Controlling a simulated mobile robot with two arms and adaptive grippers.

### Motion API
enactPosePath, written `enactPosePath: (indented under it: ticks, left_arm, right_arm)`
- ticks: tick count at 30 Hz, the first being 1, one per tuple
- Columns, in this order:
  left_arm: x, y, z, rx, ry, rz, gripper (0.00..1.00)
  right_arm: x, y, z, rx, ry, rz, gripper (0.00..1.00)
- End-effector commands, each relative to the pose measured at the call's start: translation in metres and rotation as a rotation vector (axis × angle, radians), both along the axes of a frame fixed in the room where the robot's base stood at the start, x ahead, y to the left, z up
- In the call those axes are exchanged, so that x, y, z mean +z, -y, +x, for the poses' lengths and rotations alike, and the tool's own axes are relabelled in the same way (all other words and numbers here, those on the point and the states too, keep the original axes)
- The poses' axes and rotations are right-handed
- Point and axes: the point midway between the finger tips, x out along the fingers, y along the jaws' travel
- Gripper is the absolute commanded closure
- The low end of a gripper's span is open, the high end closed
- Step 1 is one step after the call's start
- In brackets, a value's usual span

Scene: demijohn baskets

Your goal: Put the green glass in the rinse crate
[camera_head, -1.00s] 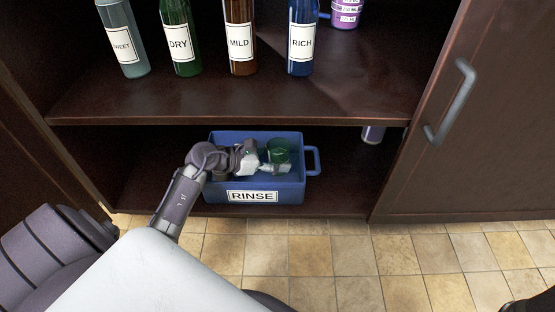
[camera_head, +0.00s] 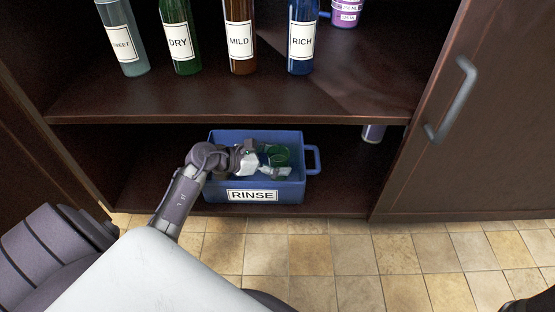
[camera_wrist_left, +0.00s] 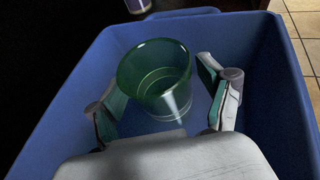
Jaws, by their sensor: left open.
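The green glass (camera_head: 277,155) is inside the blue rinse crate (camera_head: 290,190), which bears a RINSE label and stands on the lower shelf. In the left wrist view the green glass (camera_wrist_left: 155,78) stands roughly upright, low inside the crate (camera_wrist_left: 62,103). My left gripper (camera_head: 273,165) reaches into the crate from the left. In the left wrist view my left gripper (camera_wrist_left: 165,110) is open, with a finger on either side of the glass and visible gaps between. My right gripper is not in view.
Several labelled bottles, such as the green DRY bottle (camera_head: 181,38), stand on the upper shelf (camera_head: 220,100). A purple container (camera_head: 346,12) is at its back right. A cabinet door with a grey handle (camera_head: 452,100) is at the right.

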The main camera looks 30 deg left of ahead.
Motion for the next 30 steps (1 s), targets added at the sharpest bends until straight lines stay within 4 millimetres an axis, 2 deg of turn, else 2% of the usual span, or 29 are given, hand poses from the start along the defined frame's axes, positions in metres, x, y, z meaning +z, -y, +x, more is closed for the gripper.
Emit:
enactPosePath:
  ticks: [1, 9, 16, 21, 30]
  left_arm:
    - [0.013, 0.001, 0.001, 0.001, 0.003, -0.002, 0.20]
    - [0.034, -0.033, -0.046, 0.002, -0.005, 0.002, 0.20]
    - [0.048, -0.056, -0.077, 0.000, -0.002, 0.000, 0.20]
    - [0.052, -0.064, -0.088, -0.001, 0.000, 0.000, 0.20]
    - [0.052, -0.065, -0.090, -0.001, 0.001, -0.001, 0.20]
  right_arm:
    - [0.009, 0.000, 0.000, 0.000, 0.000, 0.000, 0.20]
    - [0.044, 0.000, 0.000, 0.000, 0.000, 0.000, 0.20]
    - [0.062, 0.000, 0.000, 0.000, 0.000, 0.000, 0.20]
    - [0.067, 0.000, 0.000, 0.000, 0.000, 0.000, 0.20]
    - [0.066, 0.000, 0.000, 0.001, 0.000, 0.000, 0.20]
